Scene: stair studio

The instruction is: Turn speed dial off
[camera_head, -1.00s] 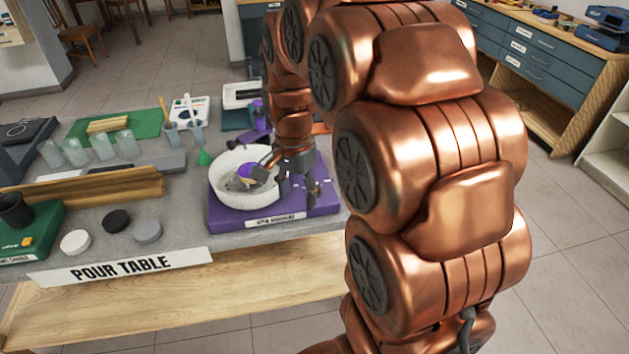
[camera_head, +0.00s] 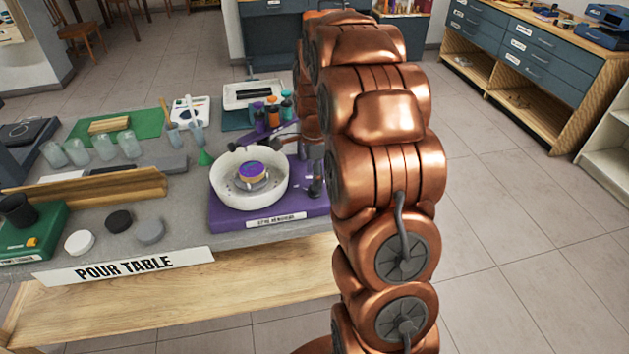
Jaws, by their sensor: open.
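The purple machine base (camera_head: 225,215) stands at the right end of the pour table, with a label on its front. A round white basin (camera_head: 222,190) sits on it. Inside is a grey wheel head with a purple and yellow round piece (camera_head: 251,170). A small dark knob (camera_head: 315,188) at the base's right side, close to my arm, looks like the speed dial; its setting is too small to read. My gripper (camera_head: 256,143) is open behind and above the basin's far rim, apart from the knob. My arm partly hides the base's right edge.
Bottles with coloured caps (camera_head: 272,112) and a white tray (camera_head: 252,95) stand behind the basin. Three round pucks (camera_head: 150,230) lie at the front. Open floor lies to the right.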

